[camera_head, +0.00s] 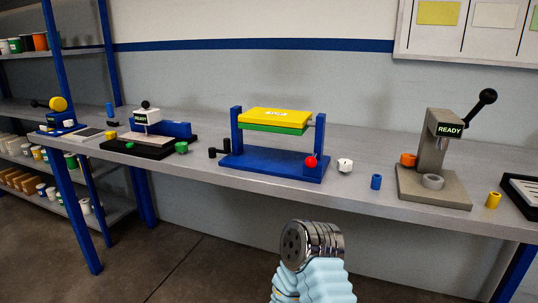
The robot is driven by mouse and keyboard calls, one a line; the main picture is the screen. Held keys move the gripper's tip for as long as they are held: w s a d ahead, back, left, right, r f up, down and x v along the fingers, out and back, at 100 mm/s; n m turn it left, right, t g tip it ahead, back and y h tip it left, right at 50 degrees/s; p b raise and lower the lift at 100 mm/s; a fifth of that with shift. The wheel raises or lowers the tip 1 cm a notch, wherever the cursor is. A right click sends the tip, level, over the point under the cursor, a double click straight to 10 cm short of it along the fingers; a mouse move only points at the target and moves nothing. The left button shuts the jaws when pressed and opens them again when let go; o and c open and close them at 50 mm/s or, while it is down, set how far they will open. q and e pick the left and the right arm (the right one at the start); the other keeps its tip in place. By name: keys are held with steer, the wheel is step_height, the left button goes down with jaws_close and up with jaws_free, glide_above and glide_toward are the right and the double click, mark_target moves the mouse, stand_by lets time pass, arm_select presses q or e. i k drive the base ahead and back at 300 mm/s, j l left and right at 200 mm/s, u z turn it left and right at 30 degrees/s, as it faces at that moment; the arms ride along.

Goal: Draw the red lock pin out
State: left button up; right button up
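The red lock pin (311,161) shows as a round red knob low at the right front of a blue fixture (270,165) on the bench. Its shaft is hidden or too small to make out. The fixture has two blue uprights with a yellow plate (275,116) over a green plate (272,128) between them. A black handle (221,148) sticks out at its left side. One of my arms, light blue with a chrome end, rises at the bottom centre, well below and in front of the fixture. No gripper fingers show.
A white nut-like part (345,165) and a blue cylinder (376,182) stand right of the fixture. Further right is a grey press (434,160) with a black lever. A black-based device (150,145) stands left.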

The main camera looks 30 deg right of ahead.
mark_target(310, 161)
steer(key=l+z, duration=0.1)
steer(key=z, duration=0.65)
steer(key=l+z, duration=0.15)
steer(key=z, duration=0.25)
